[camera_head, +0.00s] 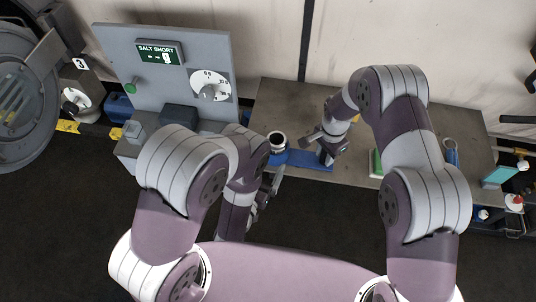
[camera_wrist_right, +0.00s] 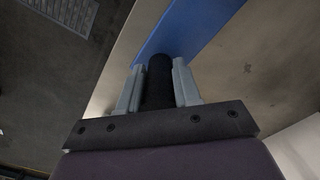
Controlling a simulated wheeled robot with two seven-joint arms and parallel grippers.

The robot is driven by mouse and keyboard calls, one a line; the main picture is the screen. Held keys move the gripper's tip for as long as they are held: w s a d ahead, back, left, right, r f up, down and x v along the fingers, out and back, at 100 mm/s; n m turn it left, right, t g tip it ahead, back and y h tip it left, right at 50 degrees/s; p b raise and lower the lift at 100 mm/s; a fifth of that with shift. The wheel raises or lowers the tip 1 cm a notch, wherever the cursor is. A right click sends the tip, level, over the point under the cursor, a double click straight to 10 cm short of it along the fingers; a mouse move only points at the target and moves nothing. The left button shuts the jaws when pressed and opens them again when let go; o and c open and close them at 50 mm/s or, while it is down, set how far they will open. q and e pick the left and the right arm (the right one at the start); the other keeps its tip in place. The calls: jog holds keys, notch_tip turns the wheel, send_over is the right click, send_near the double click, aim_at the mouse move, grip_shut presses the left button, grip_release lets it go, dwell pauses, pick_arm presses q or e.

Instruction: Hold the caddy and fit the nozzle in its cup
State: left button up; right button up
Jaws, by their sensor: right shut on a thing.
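The blue caddy (camera_head: 312,160) lies along the front edge of the grey table, and its long blue base shows in the right wrist view (camera_wrist_right: 200,28). A round cup-like piece with a pale rim and dark inside (camera_head: 277,141) stands at its left end. My right gripper (camera_head: 323,148) is over the caddy's right part. In the right wrist view its fingers (camera_wrist_right: 158,88) are shut on a black cylinder (camera_wrist_right: 158,75); I cannot tell whether this is the nozzle or a caddy post. My left gripper (camera_head: 268,192) is low by the table's front edge, partly hidden by its arm; its opening is unclear.
A grey panel with a "SALT SHORT" display (camera_head: 160,53) and a dial (camera_head: 210,86) stands at the left. A green-and-white item (camera_head: 376,164) and a blue ring-topped item (camera_head: 450,152) are on the table (camera_head: 285,98) at right. The wall is close behind.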

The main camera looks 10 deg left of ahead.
jog(key=o, duration=1.1)
jog(key=shift+o, duration=0.2)
